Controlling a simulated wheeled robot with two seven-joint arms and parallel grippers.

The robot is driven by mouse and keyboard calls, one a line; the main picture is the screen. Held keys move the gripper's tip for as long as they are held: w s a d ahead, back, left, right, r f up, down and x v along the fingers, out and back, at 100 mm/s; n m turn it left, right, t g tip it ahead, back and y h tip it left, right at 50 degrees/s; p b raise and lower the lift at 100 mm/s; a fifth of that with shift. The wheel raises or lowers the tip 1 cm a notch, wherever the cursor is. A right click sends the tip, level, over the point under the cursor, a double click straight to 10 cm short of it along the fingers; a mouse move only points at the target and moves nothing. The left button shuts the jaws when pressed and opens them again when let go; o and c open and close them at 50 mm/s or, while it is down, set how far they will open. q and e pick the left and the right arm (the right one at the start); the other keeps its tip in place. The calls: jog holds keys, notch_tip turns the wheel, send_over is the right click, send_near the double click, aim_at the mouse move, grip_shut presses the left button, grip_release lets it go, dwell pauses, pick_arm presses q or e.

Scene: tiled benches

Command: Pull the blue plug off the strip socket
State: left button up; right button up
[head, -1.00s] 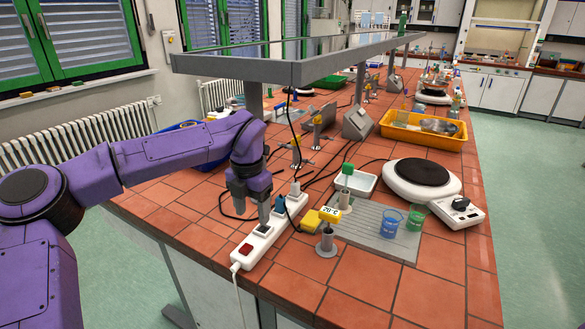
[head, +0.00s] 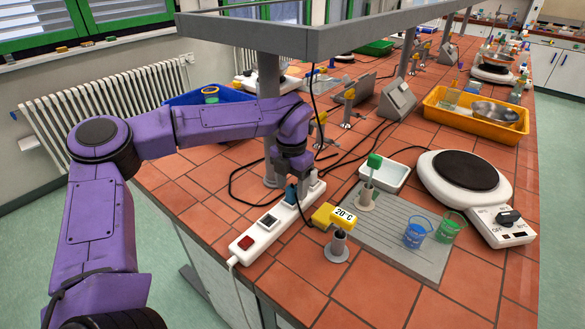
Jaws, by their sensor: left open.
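The white strip socket (head: 256,240) lies diagonally on the tiled bench, with a red switch at its near end. The blue plug (head: 291,195) sits on the strip towards its far end. A white plug (head: 314,182) is beside it at the far end. My left gripper (head: 292,178) is open and points down right at the blue plug, with its fingers overlapping the plug's top in the picture. I cannot tell whether the fingers touch the plug. My right gripper is not in view.
A shelf (head: 330,35) hangs above the bench. Cables run behind the plugs.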

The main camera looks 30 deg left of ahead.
aim_at(292, 187)
pick_arm(q)
notch_tip(292, 187, down, 2)
jog(key=shift+w+f, duration=0.1)
jog(key=shift+f, duration=0.1)
jog(key=c, duration=1.1)
jog(key=shift+r+p, duration=1.2)
jog(key=shift+r+p, duration=2.1)
jog(key=shift+r, duration=0.4)
